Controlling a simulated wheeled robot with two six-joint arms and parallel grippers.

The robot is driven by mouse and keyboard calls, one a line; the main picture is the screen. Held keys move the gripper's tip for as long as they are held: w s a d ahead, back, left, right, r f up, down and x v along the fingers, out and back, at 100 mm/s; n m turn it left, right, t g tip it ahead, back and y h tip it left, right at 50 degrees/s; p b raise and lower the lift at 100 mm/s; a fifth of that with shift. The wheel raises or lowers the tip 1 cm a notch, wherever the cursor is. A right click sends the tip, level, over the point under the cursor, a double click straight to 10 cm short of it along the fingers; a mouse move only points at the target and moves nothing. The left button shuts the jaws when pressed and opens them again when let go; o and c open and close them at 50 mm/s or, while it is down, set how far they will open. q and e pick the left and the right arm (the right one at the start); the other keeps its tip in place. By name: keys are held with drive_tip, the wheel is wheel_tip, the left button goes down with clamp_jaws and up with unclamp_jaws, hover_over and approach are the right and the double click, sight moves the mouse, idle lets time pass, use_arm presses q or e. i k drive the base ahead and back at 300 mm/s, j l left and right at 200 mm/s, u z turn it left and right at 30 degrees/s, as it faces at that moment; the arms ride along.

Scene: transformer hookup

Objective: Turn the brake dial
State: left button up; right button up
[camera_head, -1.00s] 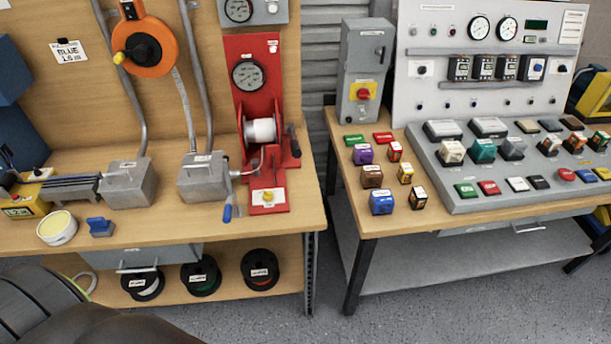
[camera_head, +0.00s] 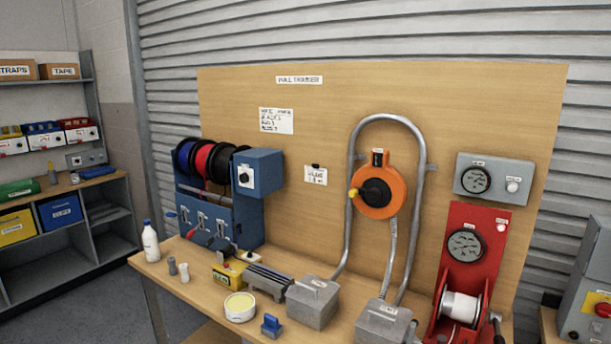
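No label that I can read marks a brake dial. The red stand (camera_head: 481,233) at the lower right bears a round gauge (camera_head: 466,245), a white spool (camera_head: 460,307) and a crank handle (camera_head: 497,325). The foot of the stand is cut off by the frame's lower edge, so the yellow knob seen there earlier is out of view. A dark round dial knob (camera_head: 243,177) sits on the blue box (camera_head: 258,173) by the wire reels. An orange disc (camera_head: 379,190) with a black hub hangs on the board. Neither of my grippers is in view.
The wooden bench (camera_head: 183,255) holds a white bottle (camera_head: 150,241), a yellow-topped tin (camera_head: 240,307), a blue clamp-like piece (camera_head: 271,326) and two grey metal boxes (camera_head: 313,302) (camera_head: 382,324). A shelf unit (camera_head: 105,205) stands left. A grey cabinet (camera_head: 590,285) is at the right edge.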

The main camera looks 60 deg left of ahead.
sight(243, 178)
drive_tip(key=u, duration=2.35)
